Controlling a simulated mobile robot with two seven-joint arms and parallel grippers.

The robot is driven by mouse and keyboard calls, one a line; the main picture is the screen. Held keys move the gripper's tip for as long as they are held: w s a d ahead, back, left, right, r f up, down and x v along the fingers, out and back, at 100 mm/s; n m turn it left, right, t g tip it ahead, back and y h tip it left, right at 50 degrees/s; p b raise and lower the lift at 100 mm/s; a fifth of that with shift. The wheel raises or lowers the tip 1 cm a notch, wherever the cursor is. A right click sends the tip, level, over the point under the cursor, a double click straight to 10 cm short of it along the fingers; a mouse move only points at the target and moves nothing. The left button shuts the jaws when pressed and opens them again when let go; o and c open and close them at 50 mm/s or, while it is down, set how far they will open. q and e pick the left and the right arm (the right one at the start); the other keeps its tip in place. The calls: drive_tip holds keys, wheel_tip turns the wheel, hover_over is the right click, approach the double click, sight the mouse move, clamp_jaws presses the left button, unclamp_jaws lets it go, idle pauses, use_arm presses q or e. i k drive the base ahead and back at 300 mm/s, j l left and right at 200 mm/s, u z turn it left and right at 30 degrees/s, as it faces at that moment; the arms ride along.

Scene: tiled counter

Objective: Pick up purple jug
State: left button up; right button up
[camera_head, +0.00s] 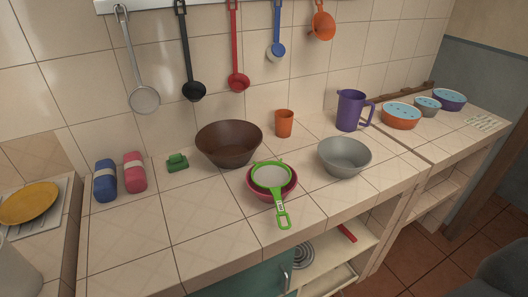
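The purple jug (351,111) stands upright on the tiled counter (130,240), towards the back right. Its handle points to the right, and nothing touches or covers it. Neither of my grippers is in the head view.
A grey bowl (344,157) stands in front of the jug, and an orange cup (284,123) is to its left. A brown bowl (229,143) and a green strainer (271,177) over a red bowl (289,188) are farther left. Lidded bowls (401,116) stand right. Utensils (237,82) hang above.

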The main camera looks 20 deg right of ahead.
sight(351, 103)
drive_tip(key=z, duration=1.25)
